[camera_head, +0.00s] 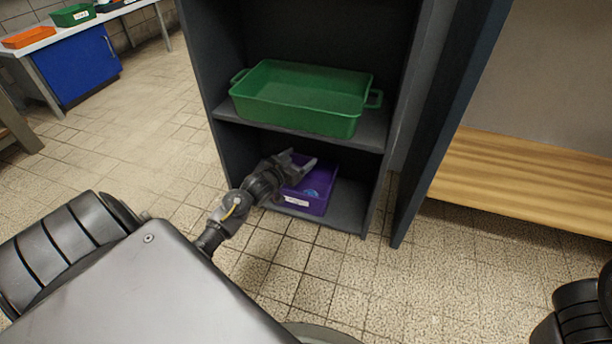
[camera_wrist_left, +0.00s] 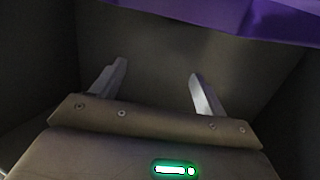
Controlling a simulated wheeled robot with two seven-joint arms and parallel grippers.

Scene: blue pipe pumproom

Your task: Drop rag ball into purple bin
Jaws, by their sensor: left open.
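The purple bin (camera_head: 327,178) stands on the lower shelf of the dark cabinet, with a white label on its front. A small blue patch (camera_head: 311,193), possibly the rag ball, shows inside the bin; most of it is hidden and I cannot tell for sure. My left gripper (camera_head: 299,160) is open over the bin's back left part and hides some of it. In the left wrist view its fingers (camera_wrist_left: 158,72) are spread with nothing between them, and the purple bin (camera_wrist_left: 235,18) crosses the top edge. My right gripper is out of view.
A green tray (camera_head: 300,112) sits on the shelf above (camera_head: 362,138), close over my left gripper. The cabinet's open door (camera_head: 436,130) stands to the right, near a wooden bench (camera_head: 520,185). A table at the far left holds an orange tray (camera_head: 28,37) and a green bin (camera_head: 72,15).

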